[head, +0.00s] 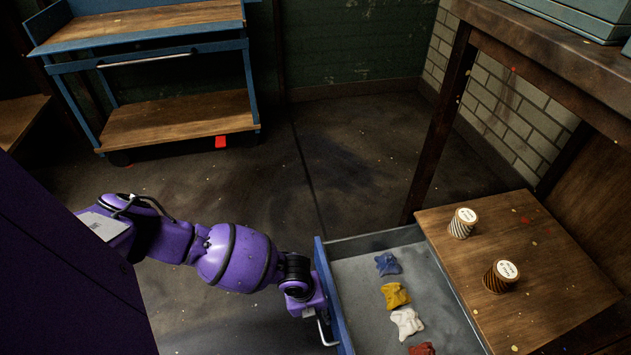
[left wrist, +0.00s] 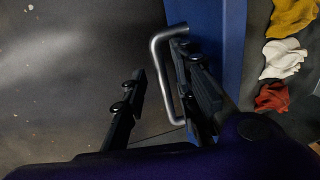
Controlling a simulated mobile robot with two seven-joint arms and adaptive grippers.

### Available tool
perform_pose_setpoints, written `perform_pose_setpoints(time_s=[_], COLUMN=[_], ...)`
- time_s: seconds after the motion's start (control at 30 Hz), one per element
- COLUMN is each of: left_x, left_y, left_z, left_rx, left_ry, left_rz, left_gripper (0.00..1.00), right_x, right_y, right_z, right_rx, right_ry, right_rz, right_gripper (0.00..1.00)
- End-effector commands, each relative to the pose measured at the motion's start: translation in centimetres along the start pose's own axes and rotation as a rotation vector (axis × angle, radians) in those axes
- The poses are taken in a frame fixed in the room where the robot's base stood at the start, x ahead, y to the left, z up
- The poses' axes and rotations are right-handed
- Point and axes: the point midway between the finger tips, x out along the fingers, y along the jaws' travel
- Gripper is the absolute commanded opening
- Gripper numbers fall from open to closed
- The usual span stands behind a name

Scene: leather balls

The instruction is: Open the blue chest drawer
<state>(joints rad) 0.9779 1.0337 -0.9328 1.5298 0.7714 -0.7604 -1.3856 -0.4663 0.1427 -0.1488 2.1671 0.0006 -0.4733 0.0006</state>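The blue drawer (head: 333,300) is pulled out, with its grey inside showing. Its blue front also shows in the left wrist view (left wrist: 228,40). A silver bar handle (left wrist: 158,75) stands out from that front, and part of it shows in the head view (head: 322,333). My left gripper (head: 308,304) is at the handle; its fingers are mostly hidden in the head view. In the left wrist view the two dark fingers (left wrist: 160,90) are spread, with the handle bar between them, closer to the right finger. My right gripper is not in view.
Blue, yellow, white and red crumpled cloths (head: 396,295) lie in the drawer. Two labelled spools (head: 461,223) stand on the wooden surface (head: 540,270) beside it. A table leg (head: 438,125) rises behind. A blue-framed cart (head: 180,120) stands at the back left. The floor between is clear.

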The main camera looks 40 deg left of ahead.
Motion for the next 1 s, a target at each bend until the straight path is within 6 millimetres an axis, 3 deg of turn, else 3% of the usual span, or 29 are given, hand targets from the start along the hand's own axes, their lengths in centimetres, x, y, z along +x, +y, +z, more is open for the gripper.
perform_pose_setpoints(time_s=[0.27, 0.7, 1.0], left_x=[-1.6, -10.3, -12.1], left_y=[0.0, 0.0, 0.0], left_z=[0.1, 0.1, 0.0], left_rx=[0.000, 0.001, 0.000], left_ry=[-0.001, -0.002, 0.000], left_rz=[-0.002, 0.000, 0.000], left_gripper=[0.27, 0.27, 0.27], right_x=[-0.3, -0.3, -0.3], right_y=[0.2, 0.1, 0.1], right_z=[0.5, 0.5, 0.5], right_rx=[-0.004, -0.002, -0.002], right_ry=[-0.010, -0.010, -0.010], right_rz=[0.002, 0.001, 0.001], right_gripper=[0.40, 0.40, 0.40])
